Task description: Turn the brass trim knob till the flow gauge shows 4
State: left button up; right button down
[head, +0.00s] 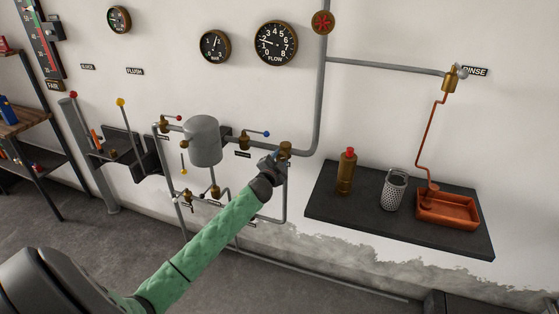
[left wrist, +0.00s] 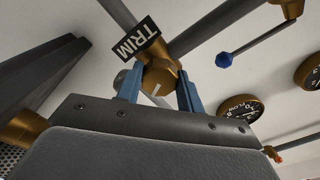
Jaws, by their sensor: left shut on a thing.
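The brass trim knob (left wrist: 160,77) sits between the two blue fingers of my left gripper (left wrist: 159,86) in the left wrist view, with a pale mark on its face. The TRIM label (left wrist: 138,41) is beside it. In the head view my left gripper (head: 272,160) reaches up to the brass fitting (head: 285,148) at the pipe bend and is shut on the knob, which it mostly hides. The flow gauge (head: 276,43) is on the wall above; its needle points left, at about 2. My right gripper is not in view.
A grey tank (head: 204,141) with several small-handled valves stands just left of my gripper. A dark shelf (head: 330,206) at the right carries a brown bottle (head: 347,171), a perforated cup (head: 394,189) and a copper tray (head: 447,208). A BAR gauge (head: 215,47) hangs beside the flow gauge.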

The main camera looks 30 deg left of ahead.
pick_arm(q)
jog(key=shift+m, duration=0.7)
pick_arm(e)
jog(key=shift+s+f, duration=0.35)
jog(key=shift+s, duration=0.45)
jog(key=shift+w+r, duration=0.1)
pick_arm(q)
jog(key=o, duration=1)
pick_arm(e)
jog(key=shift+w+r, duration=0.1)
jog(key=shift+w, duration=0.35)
pick_arm(q)
jog(key=shift+s, duration=0.1)
jog(key=shift+s+d, duration=0.1)
jog(key=shift+s, duration=0.15)
jog(key=b+v, duration=0.2)
jog(key=v, duration=0.5)
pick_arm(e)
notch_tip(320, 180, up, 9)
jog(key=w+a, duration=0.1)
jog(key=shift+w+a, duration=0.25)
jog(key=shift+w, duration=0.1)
